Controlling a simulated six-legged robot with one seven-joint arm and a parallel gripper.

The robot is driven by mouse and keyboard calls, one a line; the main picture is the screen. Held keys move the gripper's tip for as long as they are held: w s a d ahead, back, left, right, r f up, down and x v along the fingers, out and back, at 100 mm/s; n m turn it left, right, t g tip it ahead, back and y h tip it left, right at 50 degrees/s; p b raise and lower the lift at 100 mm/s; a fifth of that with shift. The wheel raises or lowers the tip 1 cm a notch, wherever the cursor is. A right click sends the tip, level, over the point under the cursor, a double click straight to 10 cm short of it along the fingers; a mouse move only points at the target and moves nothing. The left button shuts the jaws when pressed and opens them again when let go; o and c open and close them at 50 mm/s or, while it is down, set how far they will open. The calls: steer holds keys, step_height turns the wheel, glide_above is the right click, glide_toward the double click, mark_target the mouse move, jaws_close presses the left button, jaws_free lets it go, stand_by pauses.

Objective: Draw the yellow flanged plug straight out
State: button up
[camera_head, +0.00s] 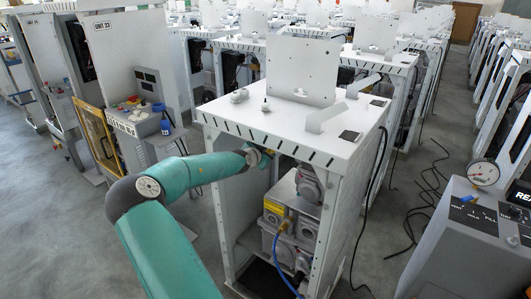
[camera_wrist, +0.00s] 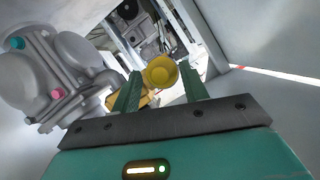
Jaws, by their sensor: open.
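A round yellow flanged part (camera_wrist: 160,72), which looks like the plug, shows in the wrist view between the tips of my gripper's (camera_wrist: 161,78) two green fingers. The fingers are apart, with gaps beside the yellow part. I cannot tell how far beyond the tips it lies. In the head view my gripper (camera_head: 264,158) reaches under the top plate of the dispenser frame, partly hidden by it. A yellow fitting (camera_head: 273,208) sits on the grey box below; I cannot tell whether it is the same part.
The white frame's top plate (camera_head: 290,125) is above my gripper, and its front post (camera_head: 222,225) stands close. A grey rounded housing (camera_wrist: 60,75) fills the left of the wrist view. A blue cable (camera_head: 277,255) hangs below. A gauge console (camera_head: 470,235) stands right.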

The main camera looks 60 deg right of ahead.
jaws_close()
steer(key=w+a, duration=0.1)
steer(key=a, duration=0.5)
steer(key=shift+a, duration=0.2)
stand_by(0.9)
